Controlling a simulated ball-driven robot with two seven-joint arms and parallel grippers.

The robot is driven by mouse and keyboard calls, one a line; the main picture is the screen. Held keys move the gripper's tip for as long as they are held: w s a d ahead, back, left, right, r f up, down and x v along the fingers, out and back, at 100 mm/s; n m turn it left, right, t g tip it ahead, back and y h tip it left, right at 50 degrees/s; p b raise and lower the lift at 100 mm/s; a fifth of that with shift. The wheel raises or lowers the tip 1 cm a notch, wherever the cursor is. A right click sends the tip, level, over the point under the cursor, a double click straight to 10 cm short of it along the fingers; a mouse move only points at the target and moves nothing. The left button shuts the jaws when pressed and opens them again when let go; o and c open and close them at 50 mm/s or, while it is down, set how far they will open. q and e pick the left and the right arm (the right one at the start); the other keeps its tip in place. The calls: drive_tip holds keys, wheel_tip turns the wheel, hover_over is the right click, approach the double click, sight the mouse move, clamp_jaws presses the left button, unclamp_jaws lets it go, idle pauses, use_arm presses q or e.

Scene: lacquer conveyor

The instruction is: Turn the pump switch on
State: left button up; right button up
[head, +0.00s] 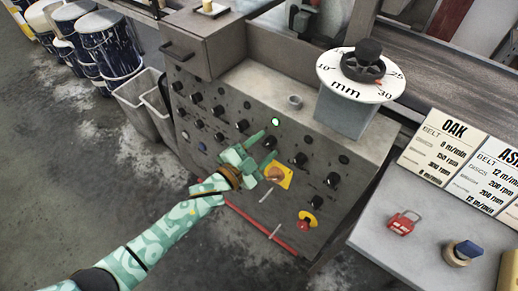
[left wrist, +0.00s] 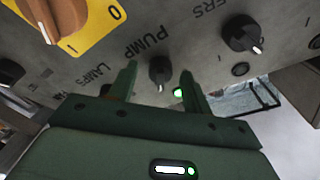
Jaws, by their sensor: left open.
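The pump switch (left wrist: 160,70) is a small black knob with a white pointer mark, beside the printed word PUMP on the grey panel. In the left wrist view its pointer faces the bottom of the picture, towards my gripper. My left gripper (left wrist: 157,84) is open, with one green finger on each side of the knob; I cannot tell whether they touch it. In the head view my left gripper (head: 264,147) is at the panel front, and its fingers partly hide the knob there. My right gripper is not in view.
A lit green lamp (head: 275,121) is near the pump switch. An orange rotary switch on a yellow plate (head: 279,175) is close below my gripper. Other black knobs surround it. A red emergency button (head: 304,224) is lower right. A mm dial (head: 362,75) stands on top.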

use_arm(q)
drive_tip(key=shift+a, duration=0.1)
drive_tip(key=p+v, duration=0.4)
drive_tip(key=v, duration=1.2)
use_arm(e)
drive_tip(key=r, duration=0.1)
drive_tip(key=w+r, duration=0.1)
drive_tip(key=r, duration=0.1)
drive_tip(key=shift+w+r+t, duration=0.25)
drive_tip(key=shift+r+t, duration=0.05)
use_arm(q)
drive_tip(key=shift+s, duration=0.15)
